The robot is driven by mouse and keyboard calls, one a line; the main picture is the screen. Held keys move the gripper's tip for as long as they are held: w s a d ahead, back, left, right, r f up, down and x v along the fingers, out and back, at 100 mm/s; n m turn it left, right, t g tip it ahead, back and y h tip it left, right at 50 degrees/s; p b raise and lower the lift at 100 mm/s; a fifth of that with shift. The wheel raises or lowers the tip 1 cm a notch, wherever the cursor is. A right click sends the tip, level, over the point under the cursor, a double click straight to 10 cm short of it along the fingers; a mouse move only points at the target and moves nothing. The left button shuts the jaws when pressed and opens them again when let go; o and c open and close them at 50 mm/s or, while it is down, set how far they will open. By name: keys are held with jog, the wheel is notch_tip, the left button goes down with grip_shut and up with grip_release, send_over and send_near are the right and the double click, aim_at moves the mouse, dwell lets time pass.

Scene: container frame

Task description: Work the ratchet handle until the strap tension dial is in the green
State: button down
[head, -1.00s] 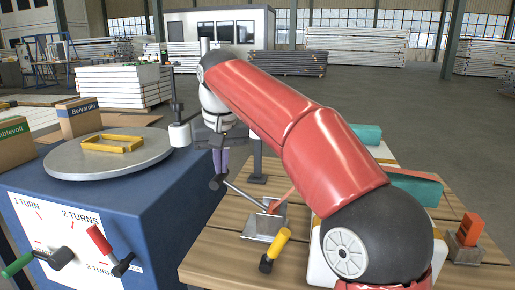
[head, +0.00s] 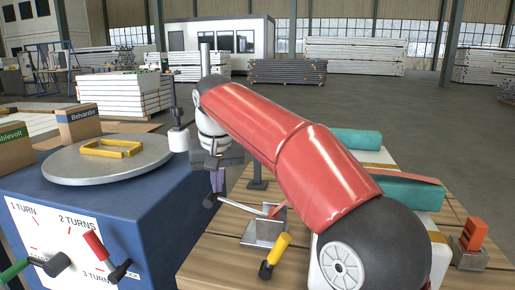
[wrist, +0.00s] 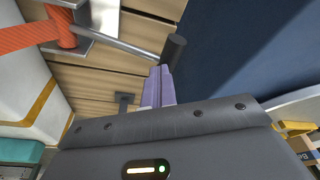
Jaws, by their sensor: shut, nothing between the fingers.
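The ratchet is a grey metal plate (head: 264,231) on the wooden slatted deck, with an orange strap running from it. The orange strap (wrist: 35,37) shows larger in the wrist view. Its handle is a thin metal rod (head: 237,207) ending in a black grip (head: 209,201), reaching left toward the blue cabinet. In the wrist view the black grip (wrist: 174,48) lies just past my purple fingertips. My gripper (head: 217,186) is shut with nothing between its fingers, close beside the grip; I cannot tell if they touch. I cannot make out a strap tension dial with a green zone.
The blue cabinet (head: 150,215) stands left, with a turns panel (head: 55,235), red and green handles, and a round grey turntable (head: 65,168) bearing a yellow frame. A yellow-handled lever (head: 276,253) stands in front of the ratchet. Teal rolls (head: 405,190) and an orange block (head: 474,235) are right.

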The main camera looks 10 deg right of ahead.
notch_tip(320, 180, up, 11)
jog(key=p, duration=0.7)
jog(key=shift+p, duration=0.4)
jog(key=shift+a, duration=0.1)
